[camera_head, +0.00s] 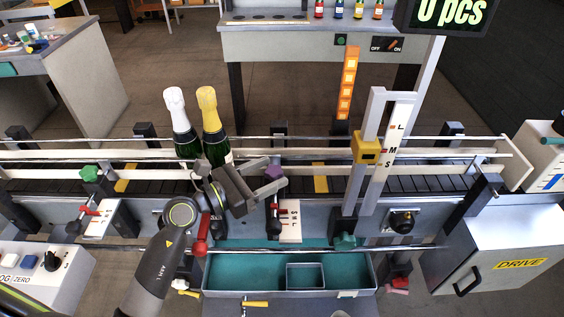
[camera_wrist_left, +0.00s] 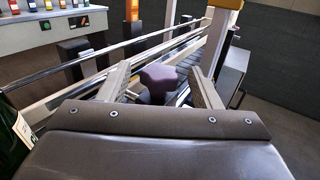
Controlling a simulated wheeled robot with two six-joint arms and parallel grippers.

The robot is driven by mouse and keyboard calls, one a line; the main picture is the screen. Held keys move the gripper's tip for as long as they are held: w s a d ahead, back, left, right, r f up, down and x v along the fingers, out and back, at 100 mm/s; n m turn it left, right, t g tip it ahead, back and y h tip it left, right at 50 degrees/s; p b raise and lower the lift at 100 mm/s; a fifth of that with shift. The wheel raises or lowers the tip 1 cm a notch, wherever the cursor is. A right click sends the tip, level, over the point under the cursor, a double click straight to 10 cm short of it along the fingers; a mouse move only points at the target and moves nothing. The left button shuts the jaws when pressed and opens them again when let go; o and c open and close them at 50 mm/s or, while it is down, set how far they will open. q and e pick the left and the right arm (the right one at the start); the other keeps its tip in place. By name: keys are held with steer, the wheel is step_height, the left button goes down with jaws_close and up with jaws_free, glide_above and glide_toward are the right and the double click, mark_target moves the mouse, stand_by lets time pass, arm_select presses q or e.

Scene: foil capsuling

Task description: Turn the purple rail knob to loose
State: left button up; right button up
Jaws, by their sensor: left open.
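The purple rail knob (camera_head: 275,172) sits at the near side of the conveyor, above a white plate (camera_head: 290,222) lettered with size marks. In the left wrist view the knob (camera_wrist_left: 158,82) is a lobed purple head between the two fingers, with a gap on either side. My left gripper (camera_head: 272,180) is open, its fingers pointing right at the knob; it also shows in the left wrist view (camera_wrist_left: 160,85). The knob's lower part is partly hidden by a finger in the head view. My right gripper is not in view.
Two bottles, one white-topped (camera_head: 180,125) and one gold-topped (camera_head: 212,125), stand on the conveyor (camera_head: 110,187) just behind my left gripper. A green knob (camera_head: 90,173) is at the left. An upright scale post (camera_head: 390,150) stands right. A teal tray (camera_head: 235,279) lies in front.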

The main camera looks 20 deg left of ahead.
mark_target(280, 168)
arm_select(q)
steer(key=x, duration=0.3)
steer(key=shift+w+d+r+p, duration=0.1)
steer(key=shift+d+p, duration=0.05)
steer(key=shift+p, duration=0.2)
steer(key=shift+w+d, duration=0.2)
steer(key=shift+w, duration=0.05)
